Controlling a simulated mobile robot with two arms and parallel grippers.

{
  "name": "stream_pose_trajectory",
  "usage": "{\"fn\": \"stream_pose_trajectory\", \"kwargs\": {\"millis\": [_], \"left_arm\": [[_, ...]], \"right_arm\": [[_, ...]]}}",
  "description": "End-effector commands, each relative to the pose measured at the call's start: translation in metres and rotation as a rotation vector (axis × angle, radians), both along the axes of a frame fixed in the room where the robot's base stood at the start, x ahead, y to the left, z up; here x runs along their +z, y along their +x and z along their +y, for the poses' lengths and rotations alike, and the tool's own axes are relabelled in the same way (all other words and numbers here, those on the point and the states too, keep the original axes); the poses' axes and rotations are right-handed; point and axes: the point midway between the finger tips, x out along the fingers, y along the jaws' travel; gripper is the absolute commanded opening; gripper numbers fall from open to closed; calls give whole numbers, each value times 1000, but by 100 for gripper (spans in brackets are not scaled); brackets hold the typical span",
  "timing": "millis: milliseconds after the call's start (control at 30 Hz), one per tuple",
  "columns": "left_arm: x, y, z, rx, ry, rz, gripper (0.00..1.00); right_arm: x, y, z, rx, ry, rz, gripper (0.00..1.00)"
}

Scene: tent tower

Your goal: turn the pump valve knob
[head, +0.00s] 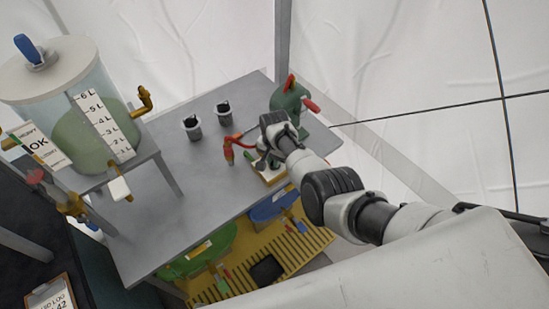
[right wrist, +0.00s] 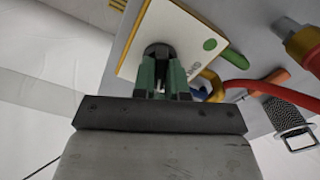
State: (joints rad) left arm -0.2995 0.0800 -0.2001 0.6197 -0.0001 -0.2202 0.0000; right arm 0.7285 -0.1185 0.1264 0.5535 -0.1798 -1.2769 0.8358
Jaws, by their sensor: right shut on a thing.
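The pump valve knob (right wrist: 159,49) is a dark round knob on a white plate with a yellow edge (right wrist: 188,40) in the right wrist view. A green dot marks the plate beside the knob. My right gripper (right wrist: 162,72) has its two green fingers shut on the knob. In the head view my right gripper (head: 268,158) reaches down over the plate (head: 272,177) near the table's right side, and my wrist hides the knob there. My left gripper is not in view.
A grey table (head: 185,195) carries two dark cups (head: 192,127), a red hose fitting (head: 232,146) and a green device with red handles (head: 289,100). A clear tank (head: 85,115) stands at left. A yellow slatted shelf (head: 275,255) is below. The table's left middle is clear.

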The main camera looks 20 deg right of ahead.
Motion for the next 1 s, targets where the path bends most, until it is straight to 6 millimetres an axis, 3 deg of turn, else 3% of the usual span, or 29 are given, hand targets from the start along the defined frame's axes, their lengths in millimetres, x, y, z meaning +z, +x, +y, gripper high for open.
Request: {"fn": "stream_pose_trajectory", "kwargs": {"millis": [700, 733, 867, 1000], "left_arm": [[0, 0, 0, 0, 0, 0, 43], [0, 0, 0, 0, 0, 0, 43], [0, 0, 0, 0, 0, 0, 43], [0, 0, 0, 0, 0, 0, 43]], "right_arm": [[-1, -1, 0, -74, -1, 2, 0], [-1, -1, 0, -74, 0, 3, 16], [-1, -1, 0, -74, -1, 2, 36], [-1, 0, 0, -74, 0, 1, 38]]}}
